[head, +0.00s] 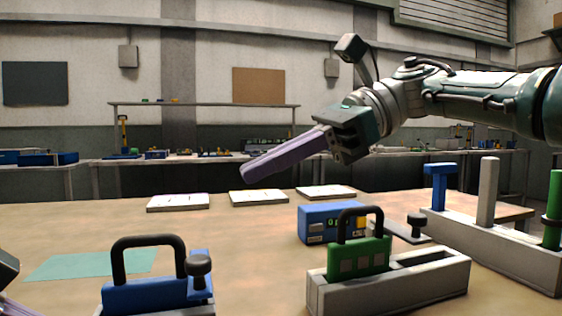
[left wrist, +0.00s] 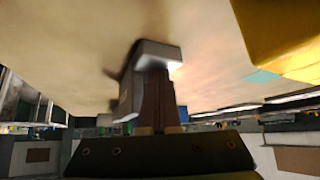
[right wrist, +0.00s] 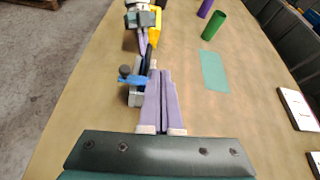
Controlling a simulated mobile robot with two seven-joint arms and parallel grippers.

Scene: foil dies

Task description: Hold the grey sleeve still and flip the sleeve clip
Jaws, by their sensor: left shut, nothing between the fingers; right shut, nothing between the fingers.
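A blue die (head: 150,295) with a black handle stands at the front left in the head view, on a pale grey body that I take for the grey sleeve (head: 197,311). A dark knob (head: 199,266) stands at its right end, likely the clip. In the right wrist view the grey sleeve (right wrist: 136,99), blue part (right wrist: 131,81) and knob (right wrist: 124,70) lie beyond my right fingers. My right gripper (head: 244,172) is shut and empty, high over the table. My left gripper (right wrist: 146,53) is shut and empty near the die; whether it touches is unclear. A blurred grey block shows in the left wrist view (left wrist: 158,55).
A green die (head: 362,259) sits in a slotted grey holder (head: 440,280) at the front right. Behind it are a blue box (head: 325,222) and a rack (head: 520,255) of posts. White pads (head: 178,202) line the back. A teal sheet (head: 90,264) lies flat at left.

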